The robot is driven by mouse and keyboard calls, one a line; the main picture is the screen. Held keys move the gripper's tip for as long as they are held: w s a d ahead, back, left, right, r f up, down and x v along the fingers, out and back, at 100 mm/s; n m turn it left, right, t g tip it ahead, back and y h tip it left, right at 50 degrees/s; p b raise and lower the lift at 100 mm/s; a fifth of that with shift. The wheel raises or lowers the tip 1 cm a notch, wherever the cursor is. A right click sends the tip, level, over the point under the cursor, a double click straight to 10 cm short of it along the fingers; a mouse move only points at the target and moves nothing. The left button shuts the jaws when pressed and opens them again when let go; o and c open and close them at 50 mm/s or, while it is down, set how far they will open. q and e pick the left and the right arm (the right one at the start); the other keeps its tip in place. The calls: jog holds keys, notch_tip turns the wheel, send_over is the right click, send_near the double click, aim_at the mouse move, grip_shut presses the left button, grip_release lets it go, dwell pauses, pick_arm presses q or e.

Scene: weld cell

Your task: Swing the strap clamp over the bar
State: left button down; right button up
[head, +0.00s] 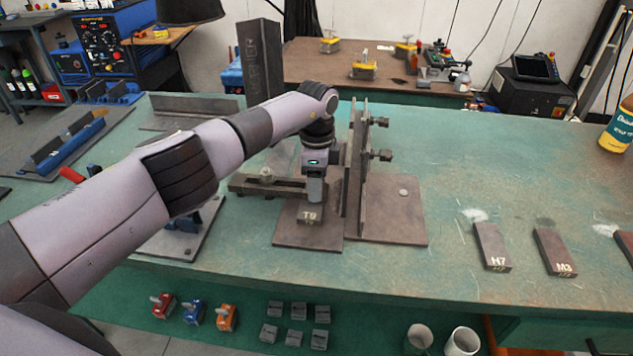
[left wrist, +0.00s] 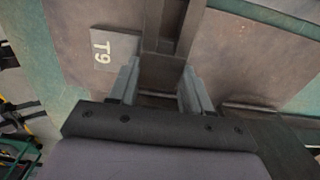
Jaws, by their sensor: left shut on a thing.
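The strap clamp (head: 262,185) is a dark slotted steel strap, lying level with a stud and nut through it left of the gripper. My left gripper (head: 315,197) points down and is shut on the strap's right end. In the left wrist view the fingers (left wrist: 160,92) stand on both sides of the strap (left wrist: 165,68). The bar marked T9 (head: 309,218) lies on the brown base plate, close in front of the gripper; its label also shows in the left wrist view (left wrist: 101,55). The gripper hides the bar's rear part, so I cannot tell whether the strap touches it.
An upright steel plate (head: 356,165) with screw knobs stands close right of the gripper on its own base (head: 410,222). A blue fixture (head: 185,220) with a red handle sits at left.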

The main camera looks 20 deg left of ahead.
pick_arm(q)
jog(key=shift+w+a+r, duration=0.1)
jog(key=shift+w+r, duration=0.05)
jog(key=c, duration=0.6)
grip_release()
jog(key=shift+o, duration=0.6)
notch_tip(320, 180, up, 7)
